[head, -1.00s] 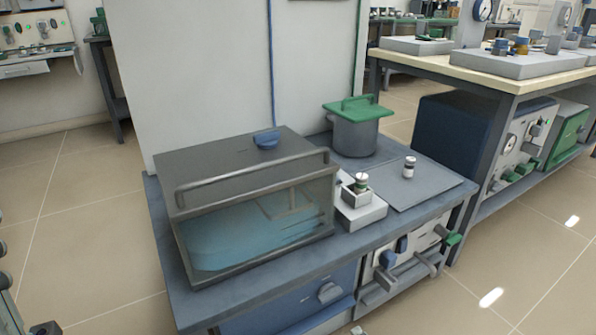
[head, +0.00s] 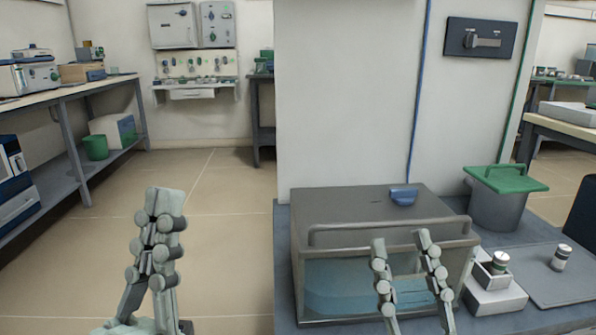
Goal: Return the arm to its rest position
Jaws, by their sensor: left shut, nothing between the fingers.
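My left gripper (head: 163,205) stands upright at the lower left of the head view, in front of open floor. Its fingers are together with nothing between them. My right gripper (head: 400,240) points up at the lower middle, in front of the glass-fronted box on the bench. Its two fingers are spread apart with nothing seen between them. It hides part of the box front. The upper arms are out of view.
The grey box (head: 350,205) with blue liquid sits on the bench. To its right are a green-lidded pot (head: 497,212), a small white holder (head: 495,298) with a vial, and another vial (head: 562,257) on a grey plate. A shelf table (head: 70,92) stands far left. Floor (head: 235,240) is clear between.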

